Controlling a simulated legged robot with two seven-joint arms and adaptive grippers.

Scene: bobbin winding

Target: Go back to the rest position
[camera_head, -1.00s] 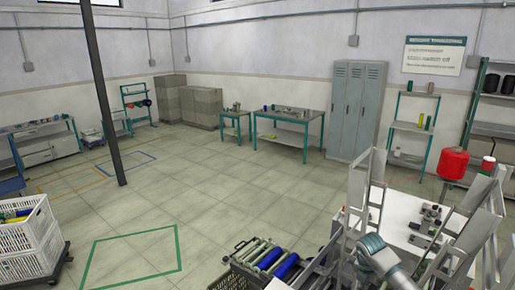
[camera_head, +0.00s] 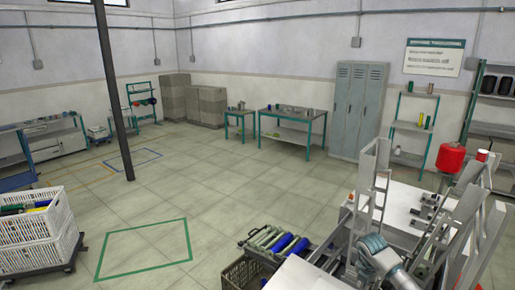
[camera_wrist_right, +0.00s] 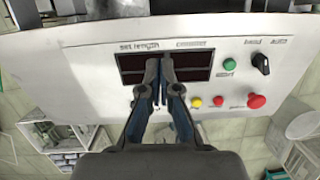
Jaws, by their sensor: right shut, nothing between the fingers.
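My right gripper (camera_wrist_right: 160,70) shows in the right wrist view with its two dark fingers together and nothing between them. The fingertips overlap the dark display (camera_wrist_right: 193,67) of the winding machine's control panel (camera_wrist_right: 90,85); I cannot tell whether they touch it. To their right are a green button (camera_wrist_right: 229,65), a black knob (camera_wrist_right: 261,63) and a red button (camera_wrist_right: 257,101). In the head view, a grey and teal part of my arm (camera_head: 375,252) is at the winding machine (camera_head: 403,203), lower right. The right fingers are hard to make out there. My left gripper is out of sight.
White crates (camera_head: 38,250) stand at far left. The floor around the green marked square (camera_head: 145,228) is clear.

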